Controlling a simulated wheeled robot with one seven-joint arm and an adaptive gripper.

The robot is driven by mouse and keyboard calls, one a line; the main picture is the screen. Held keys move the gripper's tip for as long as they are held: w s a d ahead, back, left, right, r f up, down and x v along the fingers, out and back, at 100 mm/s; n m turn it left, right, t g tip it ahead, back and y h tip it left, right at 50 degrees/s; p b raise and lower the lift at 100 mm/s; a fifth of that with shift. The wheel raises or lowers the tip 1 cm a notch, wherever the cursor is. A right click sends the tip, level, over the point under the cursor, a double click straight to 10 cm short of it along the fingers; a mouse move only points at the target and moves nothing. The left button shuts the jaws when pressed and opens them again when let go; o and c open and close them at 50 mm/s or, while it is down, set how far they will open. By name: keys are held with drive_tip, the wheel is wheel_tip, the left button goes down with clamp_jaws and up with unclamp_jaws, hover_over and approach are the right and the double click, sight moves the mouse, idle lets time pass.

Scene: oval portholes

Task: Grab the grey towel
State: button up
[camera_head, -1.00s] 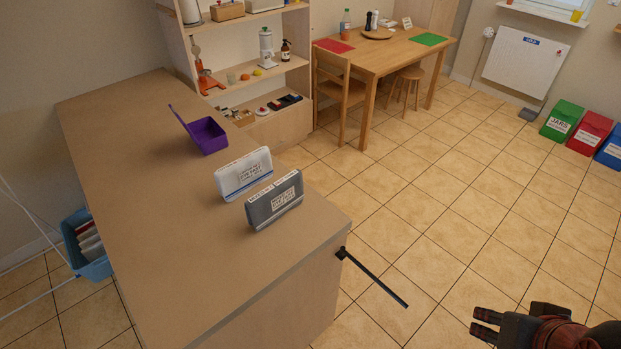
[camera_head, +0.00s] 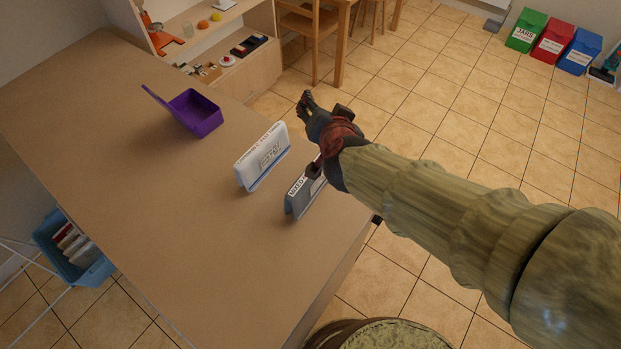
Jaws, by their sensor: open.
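I cannot make out a grey towel for certain. A blue basket (camera_head: 97,273) at the left of the counter holds several folded, cloth-like items (camera_head: 74,243) in white, grey and reddish tones, too small to tell apart. My gripper (camera_head: 305,100) is open and empty, its dark fingers pointing up-left above the far right side of the counter. It is far from the basket, beyond the white labelled holder. My arm reaches in from the right and partly hides the grey labelled holder (camera_head: 297,203).
The wooden counter (camera_head: 130,200) carries an open purple box (camera_head: 196,113) and a white labelled holder (camera_head: 262,158). A shelf unit (camera_head: 255,60) stands behind. Green (camera_head: 525,32), red (camera_head: 553,42) and blue (camera_head: 581,52) bins stand far right. The counter's front left is clear.

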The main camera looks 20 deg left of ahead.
sight(303, 184)
drive_tip(key=s+a+f+m+t+h+p, duration=0.15)
drive_tip(key=s+a+f+h, duration=0.3)
drive_tip(key=f, duration=0.45)
drive_tip(key=s+d+f+h, duration=0.1)
drive_tip(key=s, duration=0.1)
drive_tip(key=s+f+h, duration=0.1)
drive_tip(key=s+f, duration=0.1)
drive_tip(key=s, duration=0.1)
drive_tip(key=s+d+f+h+p, duration=0.1)
drive_tip(key=s+f+h, duration=0.1)
drive_tip(key=s, duration=0.1)
drive_tip(key=shift+d+f+m+t, duration=0.15)
drive_tip(key=shift+d+m+t, duration=0.15)
drive_tip(key=shift+m+t, duration=0.05)
drive_tip(key=shift+s+d+f, duration=0.15)
drive_tip(key=shift+s, duration=0.05)
drive_tip(key=shift+w+d+f+h, duration=0.15)
drive_tip(key=shift+w+h, duration=0.05)
drive_tip(key=shift+h, duration=0.05)
drive_tip(key=shift+b+x, duration=0.5)
drive_tip(key=shift+x, duration=0.45)
drive_tip(key=shift+a+b+x, duration=0.2)
drive_tip(key=shift+b+x, duration=0.3)
drive_tip(key=shift+x, duration=0.8)
drive_tip(key=shift+a+b+x, duration=0.2)
drive_tip(key=shift+b+x, duration=0.25)
drive_tip(key=shift+x, duration=0.85)
drive_tip(key=shift+w, duration=0.1)
drive_tip(key=shift+c, duration=0.9)
drive_tip(key=c, duration=1.1)
